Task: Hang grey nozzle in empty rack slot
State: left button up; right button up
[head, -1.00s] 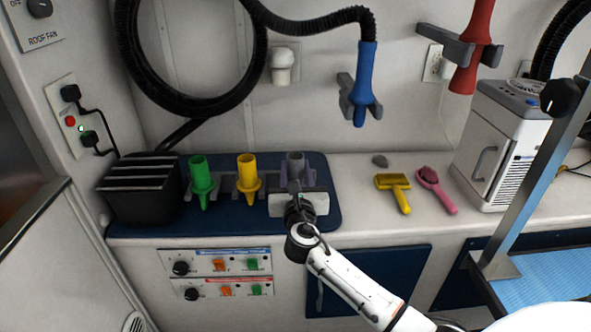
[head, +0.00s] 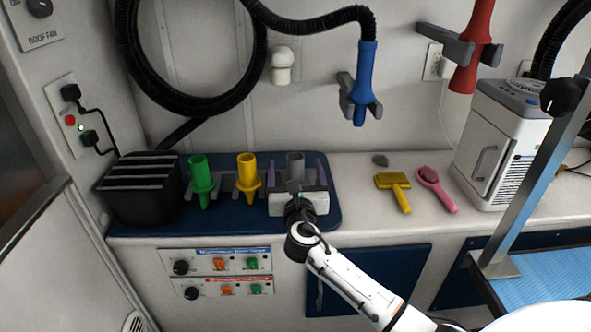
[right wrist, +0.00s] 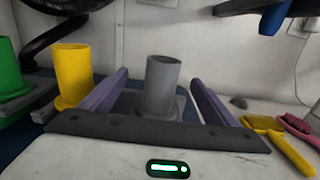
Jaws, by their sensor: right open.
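The grey nozzle (head: 295,161) stands upright in the rack at the right end of the row on the blue mat; it also shows in the right wrist view (right wrist: 161,85). My right gripper (head: 296,168) is in front of it. Its two purple fingers stand apart on either side of the nozzle, with a gap on each side. The green nozzle (head: 201,177) and the yellow nozzle (head: 247,175) stand in the rack (head: 224,184) to the left. The lower part of the grey nozzle and its slot are partly hidden by my gripper. My left gripper is not in view.
A black slatted box (head: 143,190) stands left of the rack. A yellow brush (head: 394,187) and a pink brush (head: 436,188) lie to the right. A blue dryer nozzle (head: 364,85) and a red one (head: 474,45) hang on the wall above. A white machine (head: 497,140) stands further right.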

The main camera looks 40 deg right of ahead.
jog(key=shift+s, duration=0.1)
jog(key=shift+p+v, duration=1.15)
jog(key=shift+v, duration=1.15)
jog(key=shift+p+v, duration=0.85)
jog(key=shift+v, duration=1.8)
